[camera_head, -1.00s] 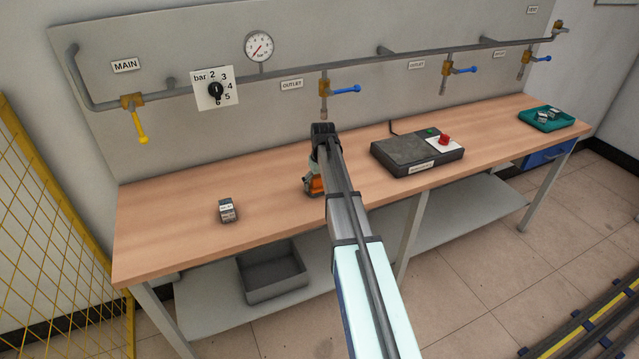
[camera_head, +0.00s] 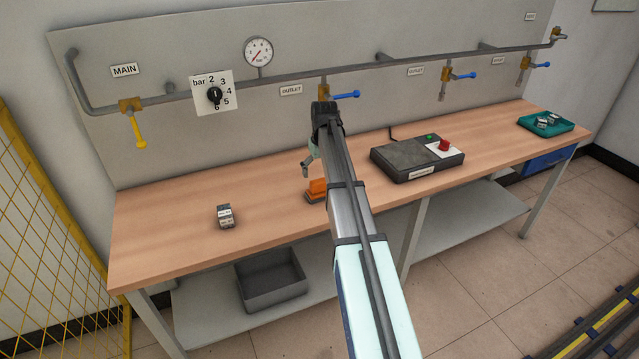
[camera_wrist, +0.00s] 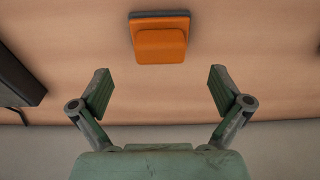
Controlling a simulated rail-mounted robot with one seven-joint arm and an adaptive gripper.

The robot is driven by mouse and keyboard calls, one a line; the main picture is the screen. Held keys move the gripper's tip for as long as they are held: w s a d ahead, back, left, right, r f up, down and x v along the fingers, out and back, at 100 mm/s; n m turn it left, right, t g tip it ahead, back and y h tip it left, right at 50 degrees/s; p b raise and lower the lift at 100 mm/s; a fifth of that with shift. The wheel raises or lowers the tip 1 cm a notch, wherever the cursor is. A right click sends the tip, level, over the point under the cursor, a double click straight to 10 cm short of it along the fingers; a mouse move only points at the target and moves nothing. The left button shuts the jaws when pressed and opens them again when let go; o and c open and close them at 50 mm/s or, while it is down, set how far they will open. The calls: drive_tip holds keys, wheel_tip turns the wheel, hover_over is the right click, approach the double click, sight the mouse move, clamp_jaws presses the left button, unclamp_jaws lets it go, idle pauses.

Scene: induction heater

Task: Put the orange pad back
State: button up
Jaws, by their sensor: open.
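The orange pad (camera_head: 317,187) lies on the wooden workbench, partly hidden behind my arm in the head view. In the wrist view the orange pad (camera_wrist: 161,44) shows whole, an orange block on a dark base, apart from and beyond my fingertips. My gripper (camera_wrist: 160,92) is open with nothing between its fingers. In the head view my gripper (camera_head: 308,168) is partly hidden by my arm and hangs above the bench, up and slightly left of the pad.
A small box (camera_head: 225,216) lies on the left of the bench (camera_head: 165,232). A teal tray (camera_head: 566,127) with small parts is far right. A grey bin (camera_head: 270,290) sits on the lower shelf. Pipes run along the back panel.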

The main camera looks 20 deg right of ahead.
sight(321, 183)
drive_tip(key=shift+s+r, duration=0.2)
drive_tip(key=shift+r, duration=1.5)
